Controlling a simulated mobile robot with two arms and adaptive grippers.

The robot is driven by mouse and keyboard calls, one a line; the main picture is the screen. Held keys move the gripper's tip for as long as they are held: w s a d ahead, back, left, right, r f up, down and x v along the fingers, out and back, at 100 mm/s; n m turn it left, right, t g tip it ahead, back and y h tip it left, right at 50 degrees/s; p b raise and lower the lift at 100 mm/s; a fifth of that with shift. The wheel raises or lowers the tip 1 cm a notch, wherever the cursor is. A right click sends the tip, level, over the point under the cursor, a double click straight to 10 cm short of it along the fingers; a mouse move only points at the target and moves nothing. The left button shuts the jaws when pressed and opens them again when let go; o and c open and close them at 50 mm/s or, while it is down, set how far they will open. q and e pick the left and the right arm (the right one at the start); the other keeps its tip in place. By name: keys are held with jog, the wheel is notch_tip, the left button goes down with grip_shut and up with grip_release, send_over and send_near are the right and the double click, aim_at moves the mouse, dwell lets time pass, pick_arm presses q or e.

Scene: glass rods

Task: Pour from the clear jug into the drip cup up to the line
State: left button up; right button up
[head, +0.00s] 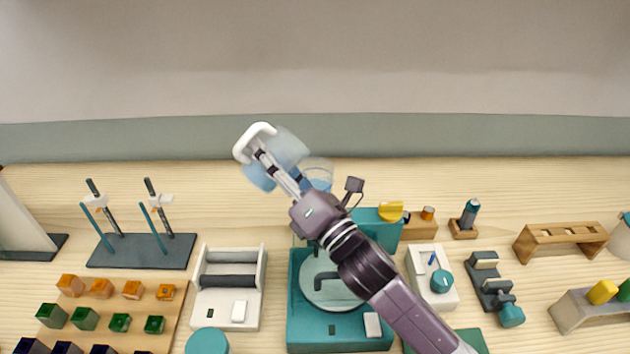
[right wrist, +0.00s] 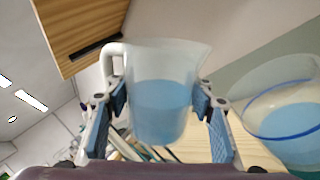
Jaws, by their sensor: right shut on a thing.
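The clear jug (head: 287,147) has a white handle and holds blue liquid. My right gripper (head: 275,168) is shut on its body and holds it raised above the back of the bench. In the right wrist view the jug (right wrist: 165,95) sits between the two finger pads, about half full, its spout toward the cup. The clear drip cup (head: 318,170) stands just right of the jug, partly hidden by my gripper. In the right wrist view the cup (right wrist: 285,120) shows a dark blue line and blue liquid near it; the exact level is unclear. No falling stream shows. My left gripper is out of view.
A teal machine with a round plate (head: 325,285) lies under my right arm. A stand with clamps (head: 140,250) is at the left, and a white balance-like box (head: 228,300) is nearer. A wooden rack (head: 560,238) stands at the right. The back strip of bench is mostly clear.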

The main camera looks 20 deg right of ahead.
jog(key=shift+r+m+t+h, duration=0.5)
jog(key=shift+r+m, duration=0.2)
jog(key=shift+m, duration=0.7)
dwell(2.5)
jog(key=shift+d+r+m, duration=0.1)
jog(key=shift+r+m, duration=0.05)
jog(key=shift+m, duration=0.15)
jog(key=shift+d+r+m+t+h, duration=0.1)
jog(key=shift+r+m+t+h, duration=0.25)
jog(key=shift+m, duration=0.35)
jog(key=shift+d+r+m+t+h, duration=0.15)
jog(key=shift+r+m+h, duration=0.1)
jog(key=shift+m+h, duration=0.35)
dwell(2.3)
